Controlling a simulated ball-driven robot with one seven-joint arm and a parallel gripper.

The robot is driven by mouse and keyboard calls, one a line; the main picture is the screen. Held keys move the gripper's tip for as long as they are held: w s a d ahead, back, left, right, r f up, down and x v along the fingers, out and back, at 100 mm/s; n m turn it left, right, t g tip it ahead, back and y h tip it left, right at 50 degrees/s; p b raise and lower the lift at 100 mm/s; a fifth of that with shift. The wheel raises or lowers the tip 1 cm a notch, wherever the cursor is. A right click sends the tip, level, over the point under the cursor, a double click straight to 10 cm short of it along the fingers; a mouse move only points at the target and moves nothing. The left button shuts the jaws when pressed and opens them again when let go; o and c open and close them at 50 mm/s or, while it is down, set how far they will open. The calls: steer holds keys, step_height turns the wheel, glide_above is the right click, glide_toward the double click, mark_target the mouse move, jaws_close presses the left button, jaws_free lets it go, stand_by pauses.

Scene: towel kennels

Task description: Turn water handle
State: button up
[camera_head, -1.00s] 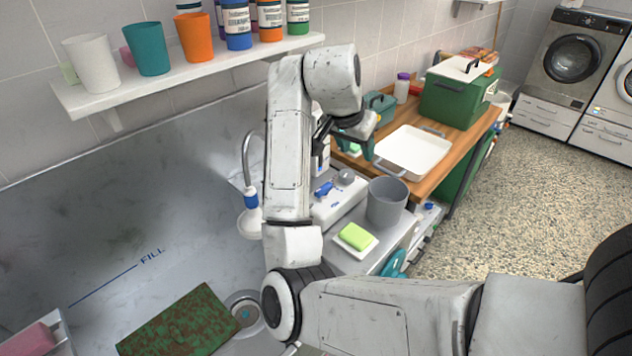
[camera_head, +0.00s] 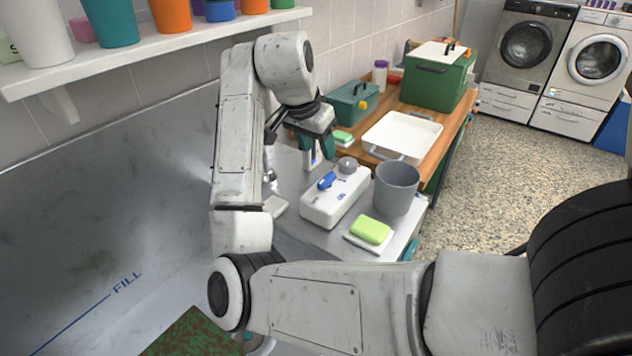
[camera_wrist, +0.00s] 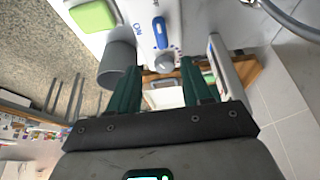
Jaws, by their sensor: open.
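The water handle (camera_head: 327,181) is a small blue lever on top of a white control box (camera_head: 335,202). The box stands on the metal counter next to the sink. In the wrist view the handle (camera_wrist: 160,33) lies ahead of my fingertips, on the box beside the letters "ON". A grey round knob (camera_head: 346,165) sits near it and also shows in the wrist view (camera_wrist: 164,63). My gripper (camera_head: 318,150) is open with green fingers, above and behind the box in the head view. The fingers (camera_wrist: 160,68) are apart, with nothing between them touching.
A grey bucket (camera_head: 396,188) and a green sponge on a dish (camera_head: 369,231) stand beside the box. A white tray (camera_head: 402,136) and a green toolbox (camera_head: 353,102) lie on the wooden table. A cup shelf (camera_head: 170,48) hangs above the sink. Speckled floor is open at right.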

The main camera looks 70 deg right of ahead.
mark_target(327, 177)
steer(key=b+x, duration=0.1)
steer(key=x, duration=1)
steer(key=shift+w+f, duration=0.1)
steer(key=shift+f, duration=0.05)
steer(key=shift+c, duration=0.4)
jaws_close()
